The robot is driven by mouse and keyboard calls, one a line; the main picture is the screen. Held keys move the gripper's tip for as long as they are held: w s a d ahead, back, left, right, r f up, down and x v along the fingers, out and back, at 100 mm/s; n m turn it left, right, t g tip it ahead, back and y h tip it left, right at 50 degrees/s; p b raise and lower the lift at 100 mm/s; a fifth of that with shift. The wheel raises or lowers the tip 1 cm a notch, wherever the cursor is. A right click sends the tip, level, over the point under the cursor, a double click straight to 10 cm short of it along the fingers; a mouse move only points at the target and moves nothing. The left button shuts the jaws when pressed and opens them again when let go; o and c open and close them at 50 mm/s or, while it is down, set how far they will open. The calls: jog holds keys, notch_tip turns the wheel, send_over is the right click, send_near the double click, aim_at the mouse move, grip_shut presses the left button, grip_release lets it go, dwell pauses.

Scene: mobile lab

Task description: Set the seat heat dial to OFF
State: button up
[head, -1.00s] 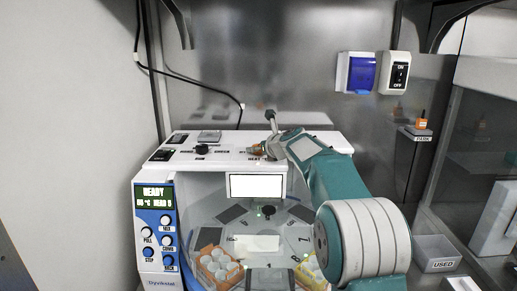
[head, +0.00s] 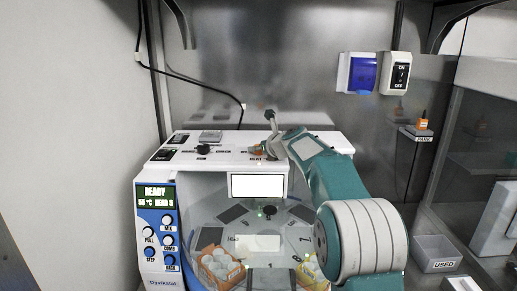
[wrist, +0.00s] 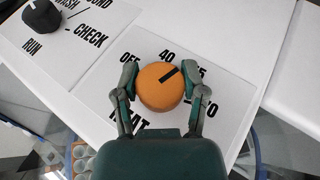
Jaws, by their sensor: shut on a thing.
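The seat heat dial is an orange round knob (wrist: 160,87) with a black pointer mark, on the white top panel of the machine. In the wrist view its mark points up and right, between the 40 and the label to its right. The OFF label (wrist: 130,58) is at the knob's upper left. My gripper (wrist: 161,84) is shut on the knob, one finger on each side. In the head view the gripper is at the top panel, and my arm covers most of the dial, with a little orange (head: 256,151) showing.
A black knob (wrist: 41,17) with RUN and CHECK labels is at the upper left in the wrist view. The machine's display (head: 157,197) reads READY. Below the panel are a carousel and an orange rack of cups (head: 216,268). A wall switch (head: 396,73) is at the upper right.

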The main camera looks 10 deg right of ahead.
jog(key=n+g+y, duration=0.2)
jog(key=n, duration=0.1)
jog(key=shift+f+y, duration=0.2)
jog(key=shift+y, duration=0.2)
jog(key=shift+n+g+y, duration=1)
jog(key=shift+n, duration=0.2)
jog(key=shift+f+n+g+y, duration=0.15)
jog(key=shift+n+g+y, duration=0.45)
jog(key=shift+n+g, duration=0.25)
jog(key=o, duration=1.2)
jog(key=shift+c, duration=0.2)
jog(key=shift+r, duration=0.25)
jog(key=shift+s+d+r, duration=0.15)
jog(key=shift+d, duration=0.1)
jog(key=v, duration=1.1)
jog(key=shift+d, duration=0.25)
